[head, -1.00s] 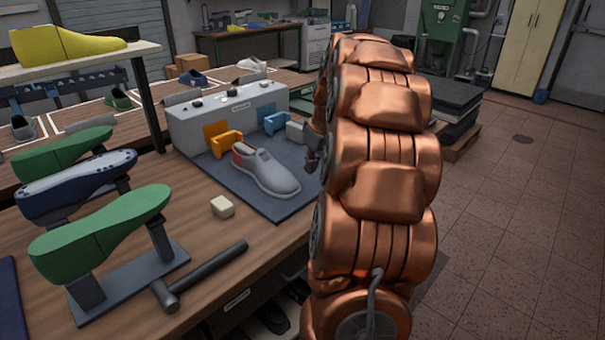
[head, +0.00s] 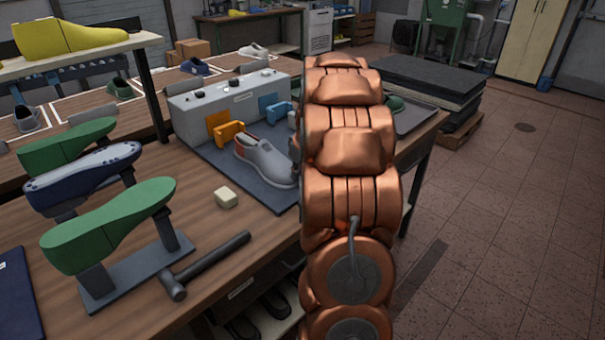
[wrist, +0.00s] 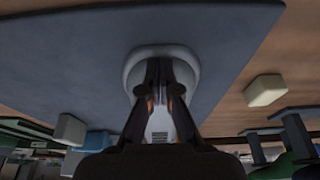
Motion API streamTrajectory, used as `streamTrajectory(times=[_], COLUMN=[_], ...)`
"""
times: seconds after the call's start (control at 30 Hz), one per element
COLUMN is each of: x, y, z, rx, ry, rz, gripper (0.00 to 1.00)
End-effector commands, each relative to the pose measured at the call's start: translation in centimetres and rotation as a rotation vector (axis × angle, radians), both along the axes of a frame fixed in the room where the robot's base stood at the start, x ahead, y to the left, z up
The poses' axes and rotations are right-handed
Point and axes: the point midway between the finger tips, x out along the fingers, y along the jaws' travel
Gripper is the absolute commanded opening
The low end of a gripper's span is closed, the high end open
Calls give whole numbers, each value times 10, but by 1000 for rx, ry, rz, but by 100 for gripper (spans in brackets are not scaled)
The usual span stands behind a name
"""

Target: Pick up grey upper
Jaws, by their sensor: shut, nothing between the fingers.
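A grey upper (head: 263,160) with an orange-red heel sits on the dark blue mat (head: 222,172), in front of a grey machine box. My arm covers its toe end in the head view. In the wrist view the pale grey upper (wrist: 160,52) lies right behind my fingers, which hide its middle. My gripper (wrist: 165,92) is shut and empty, its fingertips over the upper; I cannot tell whether they touch it. My gripper is hidden behind my arm in the head view.
The machine box (head: 235,100) has orange (head: 229,133) and blue clamps beside the upper. A cream block (head: 226,198) and a dark hammer (head: 205,268) lie on the bench. Green and navy lasts on a stand (head: 135,272) are at left. A dark tray (head: 414,118) is at right.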

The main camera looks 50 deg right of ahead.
Motion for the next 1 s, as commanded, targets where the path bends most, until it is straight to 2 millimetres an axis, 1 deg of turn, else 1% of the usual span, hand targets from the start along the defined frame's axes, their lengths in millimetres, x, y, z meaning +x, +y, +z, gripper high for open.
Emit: streamTrajectory(times=[0.13,0.5,0.8,1.0], x=[5,6,23,23], y=[0,0,-1,-1], z=[0,0,-2,0], rx=[0,0,-1,-1], ry=[-1,-2,-3,-1], rz=[0,0,1,0], gripper=[0,0,0,0])
